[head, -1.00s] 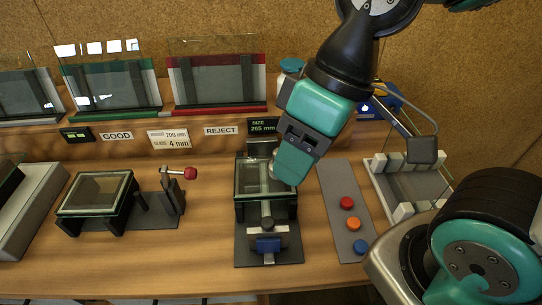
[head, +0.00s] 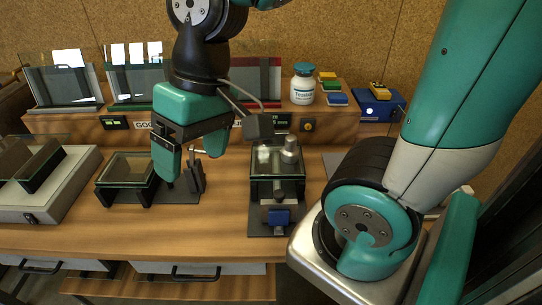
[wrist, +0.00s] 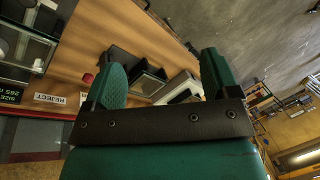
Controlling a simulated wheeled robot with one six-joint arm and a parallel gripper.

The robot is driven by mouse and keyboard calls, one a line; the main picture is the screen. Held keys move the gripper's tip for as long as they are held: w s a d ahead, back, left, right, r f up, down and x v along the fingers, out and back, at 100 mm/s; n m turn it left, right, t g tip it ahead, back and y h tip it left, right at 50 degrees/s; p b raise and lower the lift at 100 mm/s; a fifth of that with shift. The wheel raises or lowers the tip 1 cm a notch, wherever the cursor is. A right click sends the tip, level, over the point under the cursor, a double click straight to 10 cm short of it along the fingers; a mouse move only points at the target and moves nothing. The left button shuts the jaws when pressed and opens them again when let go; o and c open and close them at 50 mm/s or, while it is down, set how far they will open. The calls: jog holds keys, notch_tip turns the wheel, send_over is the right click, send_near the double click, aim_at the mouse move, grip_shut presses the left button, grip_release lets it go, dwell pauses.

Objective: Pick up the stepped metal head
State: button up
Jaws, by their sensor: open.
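The stepped metal head (head: 290,149) looks like a small silvery cylinder. In the head view it stands upright at the back right of the glass-topped black fixture (head: 277,187). A paler small piece (head: 263,154) stands to its left. My gripper (head: 190,160) is open and empty, up and to the left of the fixture, in front of the lever stand (head: 195,177). It is clear of the metal head. In the wrist view the open fingers (wrist: 163,78) spread over the bench, and the glass fixture (wrist: 22,45) is at the left edge.
A second glass-topped stand (head: 128,170) is left of the fixture. A grey tray (head: 50,180) lies at far left. The back ledge holds upright glass panes (head: 135,82), a white bottle (head: 303,84) and a blue box (head: 380,105). Bare bench (head: 215,220) lies between the stands.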

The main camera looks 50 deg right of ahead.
jog(key=w+d+f+m+h, duration=0.2)
jog(key=w+d+m, duration=0.4)
jog(key=d+m, duration=0.55)
jog(key=m+h, duration=0.1)
jog(key=m, duration=1.4)
send_over(290, 147)
jog(key=d, duration=0.1)
notch_tip(290, 147, down, 4)
jog(key=shift+g, duration=0.3)
jog(key=f, duration=0.9)
jog(key=shift+w+f, duration=0.35)
jog(key=shift+n, duration=0.25)
jog(key=shift+d+f+p, duration=0.15)
jog(key=shift+f+p, duration=0.85)
jog(key=shift+f, duration=2)
jog(key=shift+r, duration=0.1)
jog(key=c, duration=1.3)
